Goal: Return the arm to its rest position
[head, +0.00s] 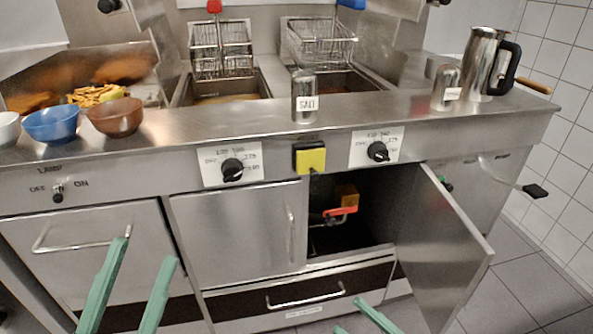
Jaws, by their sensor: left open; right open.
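My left gripper (144,250) shows at the lower left as two green fingers spread apart, open and empty. It is in front of the lower left cabinet door with the bar handle. My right gripper (348,314) shows only its green fingertips at the bottom edge, apart and empty, in front of the drawer (300,295). The rest of both arms is out of view.
The right cabinet door (440,245) stands open towards me, right of my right gripper. A red-handled valve (341,211) is inside. The counter above holds bowls, a salt shaker (304,95), fryer baskets and a steel jug (483,65). Floor at right is clear.

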